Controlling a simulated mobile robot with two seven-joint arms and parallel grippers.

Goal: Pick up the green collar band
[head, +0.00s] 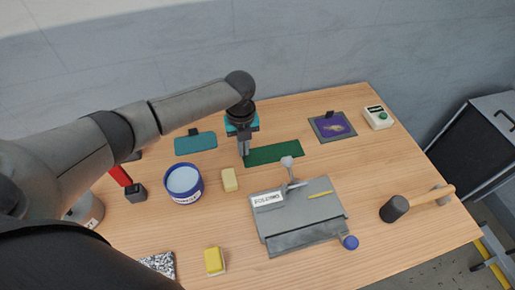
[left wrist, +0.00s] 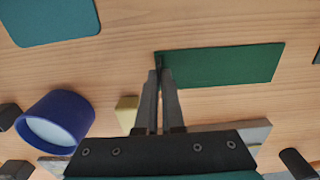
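The green collar band (head: 274,153) lies flat on the wooden table, behind the grey press plate. In the left wrist view the band (left wrist: 222,66) runs to the right from the fingertips. My left gripper (head: 244,153) points down at the band's left end. Its fingers (left wrist: 160,72) are close together with a narrow gap between them. A small dark piece shows between the tips at the band's edge. I cannot tell whether the fingers clamp it or only flank it. My right gripper is not in view.
A teal panel (head: 195,144) lies left of the band, a purple card (head: 331,126) right. The press (head: 298,215) stands in front, with its lever near the band. A blue tub (head: 183,184), a yellow block (head: 229,180) and a mallet (head: 395,208) stand around.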

